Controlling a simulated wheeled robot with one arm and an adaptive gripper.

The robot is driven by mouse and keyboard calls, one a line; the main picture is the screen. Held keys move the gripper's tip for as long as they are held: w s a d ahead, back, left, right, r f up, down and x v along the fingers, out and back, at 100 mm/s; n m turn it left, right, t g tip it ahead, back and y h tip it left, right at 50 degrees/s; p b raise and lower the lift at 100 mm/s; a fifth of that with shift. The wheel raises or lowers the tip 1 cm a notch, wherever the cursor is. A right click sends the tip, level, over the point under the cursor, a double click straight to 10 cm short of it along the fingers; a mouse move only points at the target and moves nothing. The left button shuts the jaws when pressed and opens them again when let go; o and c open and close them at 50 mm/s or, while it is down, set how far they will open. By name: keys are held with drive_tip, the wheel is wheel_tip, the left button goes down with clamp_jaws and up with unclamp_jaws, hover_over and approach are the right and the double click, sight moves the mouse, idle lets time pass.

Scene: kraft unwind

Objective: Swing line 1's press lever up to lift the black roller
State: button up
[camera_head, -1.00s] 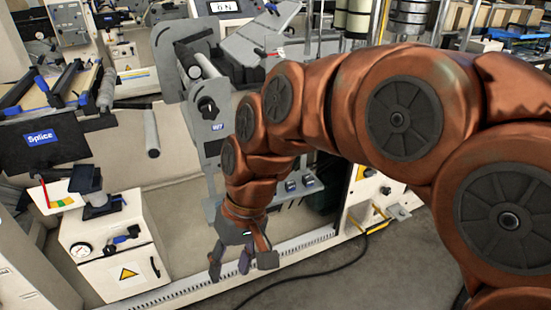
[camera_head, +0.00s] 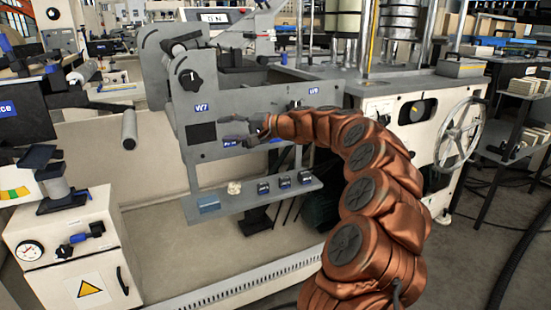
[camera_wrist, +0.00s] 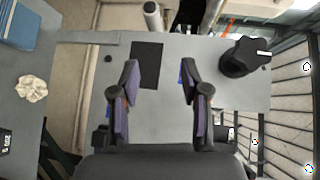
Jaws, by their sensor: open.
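My gripper (camera_head: 234,132) is open and empty in front of the grey machine panel (camera_head: 215,160), below the W7 and W9 labels. In the wrist view its two fingers (camera_wrist: 158,76) stand apart on either side of the panel's black square (camera_wrist: 147,65). A black knob (camera_head: 190,80) is at the panel's upper left; it also shows right of the fingers in the wrist view (camera_wrist: 245,57). Dark parts (camera_head: 236,62) lie behind the panel's top, but I cannot tell whether the black roller is among them. I cannot clearly make out the press lever.
A shelf below the panel holds a blue block (camera_head: 208,204), a crumpled pale lump (camera_head: 234,188) and small dark blocks (camera_head: 283,182). A grey roller (camera_head: 129,130) sticks out to the left. A spoked handwheel (camera_head: 461,132) is at the right.

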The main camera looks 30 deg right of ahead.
drive_tip(key=w+d+f+m+t+h+b, duration=0.1)
drive_tip(key=d+f+b, duration=0.15)
drive_tip(key=d, duration=0.35)
drive_tip(key=w+d+f+m+t+h+b, duration=0.1)
drive_tip(key=w+d+f+m+t, duration=0.1)
drive_tip(key=d+f, duration=0.3)
drive_tip(key=m+t+h+b, duration=0.2)
drive_tip(key=m+h+b, duration=0.1)
drive_tip(key=h, duration=0.1)
approach(278, 141)
drive_tip(key=w, duration=0.4)
drive_tip(key=shift+n, duration=0.3)
drive_tip(key=shift+a+b+x, duration=0.2)
drive_tip(key=shift+b+x, duration=0.05)
drive_tip(key=shift+x, duration=0.75)
drive_tip(key=shift+a+b+x, duration=0.15)
drive_tip(key=shift+b+x, duration=0.1)
drive_tip(key=shift+x, duration=0.75)
drive_tip(key=shift+a+b+x, duration=0.2)
drive_tip(key=shift+b+x, duration=0.05)
drive_tip(key=shift+x, duration=0.75)
drive_tip(key=shift+w+a+r+y, duration=0.2)
drive_tip(key=shift+w+a+y, duration=0.05)
drive_tip(key=shift+w+y, duration=0.2)
clamp_jaws()
